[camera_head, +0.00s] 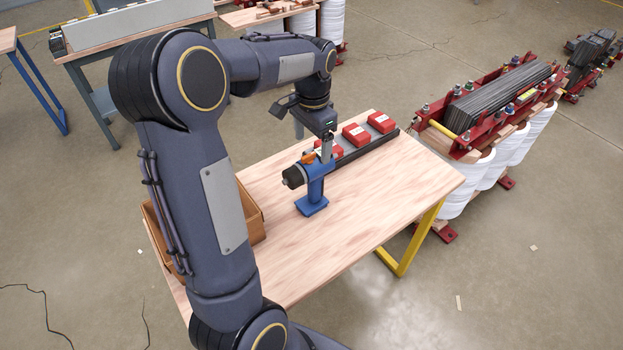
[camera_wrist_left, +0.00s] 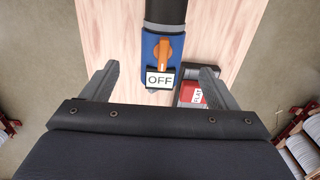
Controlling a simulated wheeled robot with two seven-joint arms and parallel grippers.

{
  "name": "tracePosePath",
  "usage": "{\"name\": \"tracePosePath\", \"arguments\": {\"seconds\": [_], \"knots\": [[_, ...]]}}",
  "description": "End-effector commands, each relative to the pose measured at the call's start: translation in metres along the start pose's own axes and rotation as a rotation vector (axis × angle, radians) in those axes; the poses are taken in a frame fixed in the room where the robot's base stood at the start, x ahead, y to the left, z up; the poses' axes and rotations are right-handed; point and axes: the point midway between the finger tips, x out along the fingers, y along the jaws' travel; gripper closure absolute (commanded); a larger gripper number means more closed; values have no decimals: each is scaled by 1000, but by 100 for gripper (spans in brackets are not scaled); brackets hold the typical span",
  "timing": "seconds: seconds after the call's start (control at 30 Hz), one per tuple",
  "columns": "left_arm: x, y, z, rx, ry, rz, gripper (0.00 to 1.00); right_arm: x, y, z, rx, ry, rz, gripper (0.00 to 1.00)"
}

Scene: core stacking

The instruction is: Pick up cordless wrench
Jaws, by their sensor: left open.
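The cordless wrench (camera_head: 315,188) stands upright on the wooden table, with a blue body and base, a black nose toward the left and an orange switch. In the left wrist view, the wrench (camera_wrist_left: 153,50) shows from above, with its orange switch and a label reading OFF. My left gripper (camera_head: 327,150) is above and at the wrench's rear end. In the left wrist view, my left gripper (camera_wrist_left: 155,85) is open, one finger on each side of the wrench's line, with gaps on both sides. My right gripper is not in view.
The wooden table (camera_head: 380,210) has free room at the front and right. Red boxes (camera_head: 381,122) sit on a dark rail along its back edge, close to the wrench. A brown open box (camera_head: 252,215) stands at the left, partly behind my arm. A core assembly (camera_head: 500,100) stands beyond the table.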

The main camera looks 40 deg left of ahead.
Motion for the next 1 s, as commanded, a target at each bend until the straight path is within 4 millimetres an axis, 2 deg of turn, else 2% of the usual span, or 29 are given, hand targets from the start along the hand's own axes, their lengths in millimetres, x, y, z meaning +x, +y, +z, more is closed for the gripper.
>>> {"name": "tracePosePath", "arguments": {"seconds": [0.43,0.53,0.77,1.0], "knots": [[59,-3,0,-1,0,3,19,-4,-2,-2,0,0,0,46],[65,-3,0,-1,2,3,19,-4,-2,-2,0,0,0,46],[66,-3,0,-1,3,3,19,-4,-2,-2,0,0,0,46],[66,-3,0,-1,4,2,51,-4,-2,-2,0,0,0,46]]}}
